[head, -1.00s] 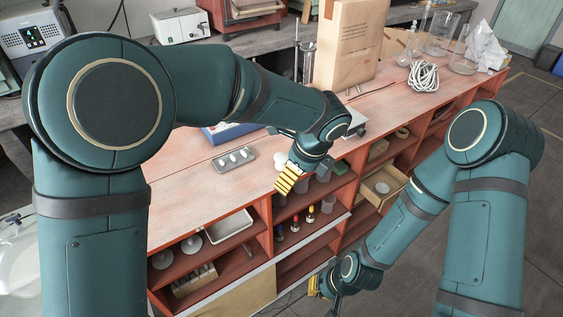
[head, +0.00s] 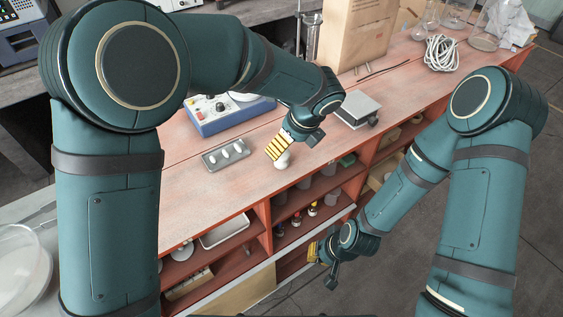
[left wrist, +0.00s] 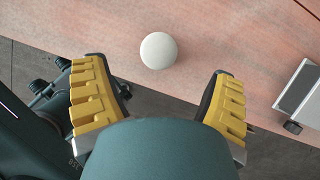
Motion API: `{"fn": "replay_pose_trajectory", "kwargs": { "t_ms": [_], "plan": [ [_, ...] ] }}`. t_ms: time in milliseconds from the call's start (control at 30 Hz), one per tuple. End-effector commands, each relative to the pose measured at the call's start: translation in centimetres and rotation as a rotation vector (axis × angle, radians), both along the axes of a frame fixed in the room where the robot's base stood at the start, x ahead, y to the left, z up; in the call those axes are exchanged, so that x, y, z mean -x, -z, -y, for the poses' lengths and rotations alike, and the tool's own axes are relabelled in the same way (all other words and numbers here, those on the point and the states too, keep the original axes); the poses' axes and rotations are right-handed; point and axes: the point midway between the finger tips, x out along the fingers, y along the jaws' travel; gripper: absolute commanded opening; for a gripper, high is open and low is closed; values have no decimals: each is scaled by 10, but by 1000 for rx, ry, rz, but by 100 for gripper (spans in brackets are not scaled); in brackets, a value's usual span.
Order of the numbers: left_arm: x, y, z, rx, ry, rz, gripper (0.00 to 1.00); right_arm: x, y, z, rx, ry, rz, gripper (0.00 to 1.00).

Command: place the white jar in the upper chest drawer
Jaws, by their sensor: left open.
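The white jar (head: 283,160) is a small rounded white shape standing on the bench top near its front edge. In the left wrist view its round top (left wrist: 158,50) lies ahead of and between the fingers. My left gripper (head: 277,147) is open and empty, close to the jar; it also shows in the left wrist view (left wrist: 160,88). My right gripper (head: 315,251) hangs low in front of the shelves, its jaw state unclear. A light wooden drawer (head: 379,177) in the bench front is mostly hidden behind my right arm.
A grey tray with white pieces (head: 226,155) lies left of the jar, with a blue instrument (head: 215,112) behind it. A grey-topped device (head: 357,111) and a large paper bag (head: 357,35) stand to the right. Shelves below hold small bottles (head: 312,209).

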Motion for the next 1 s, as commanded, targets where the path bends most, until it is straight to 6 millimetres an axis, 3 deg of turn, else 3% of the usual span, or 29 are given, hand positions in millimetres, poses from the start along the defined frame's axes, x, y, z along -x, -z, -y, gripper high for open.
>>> {"fn": "replay_pose_trajectory", "kwargs": {
  "t_ms": [267, 600, 867, 1000],
  "plan": [
    [-4, 15, -5, 0, 0, 0, 85, -1, 5, 0, 0, 1, 2, 0],
    [-15, 56, -18, 0, 0, 0, 85, -4, 20, 1, 1, 2, 9, 0],
    [-17, 56, -19, 1, 0, 1, 84, -4, 19, 1, 1, 2, 10, 0],
    [-16, 56, -19, 1, 0, 1, 35, -4, 19, 1, 1, 3, 10, 0]
  ]
}}
